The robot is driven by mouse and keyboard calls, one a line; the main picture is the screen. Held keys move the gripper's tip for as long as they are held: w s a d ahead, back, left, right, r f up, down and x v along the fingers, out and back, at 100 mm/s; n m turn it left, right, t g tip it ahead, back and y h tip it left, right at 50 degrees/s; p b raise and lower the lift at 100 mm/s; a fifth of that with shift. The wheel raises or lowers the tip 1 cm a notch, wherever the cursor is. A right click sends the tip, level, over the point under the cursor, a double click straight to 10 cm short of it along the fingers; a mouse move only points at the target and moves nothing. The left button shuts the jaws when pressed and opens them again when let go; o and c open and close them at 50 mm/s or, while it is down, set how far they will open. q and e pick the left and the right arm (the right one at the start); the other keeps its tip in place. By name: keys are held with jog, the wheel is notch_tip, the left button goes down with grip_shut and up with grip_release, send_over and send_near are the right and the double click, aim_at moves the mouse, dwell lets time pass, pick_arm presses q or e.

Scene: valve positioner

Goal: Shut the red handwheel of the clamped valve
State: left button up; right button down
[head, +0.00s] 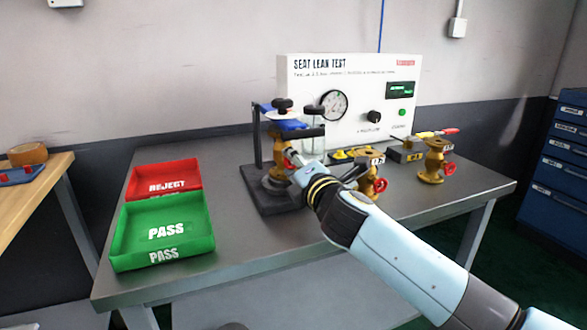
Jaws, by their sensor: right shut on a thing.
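The clamped valve (277,150) is a brass body standing upright in the dark clamp fixture (262,196), under a blue clamp part with black knobs. My right gripper (293,157) reaches in from the lower right and is shut at the right side of this valve, where its handwheel sits. My left gripper is not in view.
The test panel (312,72) with gauge stands behind the fixture. Another brass valve (434,160) with a red handwheel stands at right, and one (372,178) is partly behind my right arm. A green PASS tray (205,215) and red REJECT tray (194,172) lie at left.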

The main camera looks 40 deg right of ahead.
jog(key=m, duration=0.1)
jog(key=m+b, duration=0.1)
jog(key=m, duration=0.1)
jog(key=shift+f+m, duration=0.2)
jog(key=shift+m, duration=0.1)
jog(key=m+b, duration=0.2)
jog(key=m, duration=0.2)
jog(key=shift+m+b, duration=0.3)
jog(key=m+b, duration=0.1)
jog(key=m, duration=0.2)
pick_arm(q)
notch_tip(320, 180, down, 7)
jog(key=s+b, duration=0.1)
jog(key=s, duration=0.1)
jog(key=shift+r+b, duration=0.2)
jog(key=shift+b, duration=0.15)
pick_arm(e)
jog(key=shift+m, duration=2)
jog(key=c, duration=0.9)
grip_release()
jog(key=shift+r, duration=0.1)
jog(key=shift+c, duration=0.2)
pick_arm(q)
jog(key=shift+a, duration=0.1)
